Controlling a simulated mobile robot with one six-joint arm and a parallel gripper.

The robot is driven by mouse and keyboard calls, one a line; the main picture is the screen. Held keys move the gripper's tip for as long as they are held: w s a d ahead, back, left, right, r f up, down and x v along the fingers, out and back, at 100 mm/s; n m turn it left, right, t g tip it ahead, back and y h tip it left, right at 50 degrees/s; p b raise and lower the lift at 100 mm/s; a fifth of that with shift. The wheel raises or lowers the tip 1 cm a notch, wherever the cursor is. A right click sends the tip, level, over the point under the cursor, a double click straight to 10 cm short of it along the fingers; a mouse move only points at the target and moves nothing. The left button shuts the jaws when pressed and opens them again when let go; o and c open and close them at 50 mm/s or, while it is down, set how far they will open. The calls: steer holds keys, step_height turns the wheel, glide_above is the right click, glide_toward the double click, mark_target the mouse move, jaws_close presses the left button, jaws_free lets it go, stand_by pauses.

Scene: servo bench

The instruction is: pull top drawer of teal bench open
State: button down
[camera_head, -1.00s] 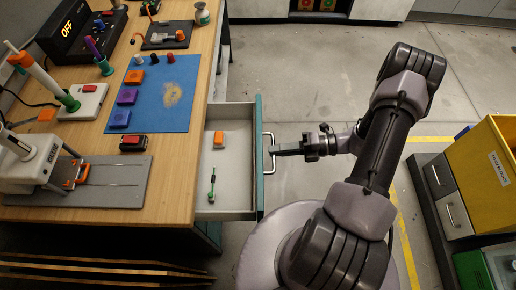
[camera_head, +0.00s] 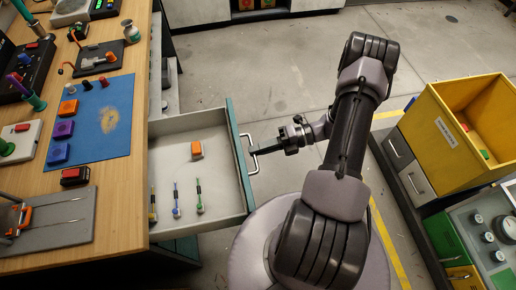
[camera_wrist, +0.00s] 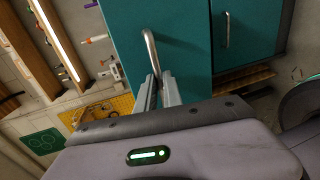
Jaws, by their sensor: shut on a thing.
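The top drawer (camera_head: 218,139) of the teal bench stands well out from under the wooden top in the head view. Its teal front (camera_head: 239,155) carries a metal bar handle (camera_head: 249,153). My gripper (camera_head: 259,151) is shut on this handle. In the wrist view, the fingers (camera_wrist: 158,92) close around the lower end of the handle (camera_wrist: 151,50), against the teal drawer front (camera_wrist: 180,35). Inside the drawer lie an orange block (camera_head: 196,150) and several thin tools, among them a blue one (camera_head: 176,199) and a green one (camera_head: 199,196).
The wooden bench top (camera_head: 120,215) holds a blue mat (camera_head: 103,118) with coloured blocks, and devices. A yellow bin (camera_head: 455,135) over grey drawers stands on the right, beside a panel with knobs (camera_head: 488,235). Grey floor lies clear beyond my arm.

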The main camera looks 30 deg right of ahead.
steer(key=c, duration=1.5)
jaws_free()
steer(key=shift+d, duration=0.15)
steer(key=p+v, duration=0.2)
steer(key=v, duration=1.5)
steer(key=shift+p, duration=0.35)
steer(key=shift+d, duration=0.1)
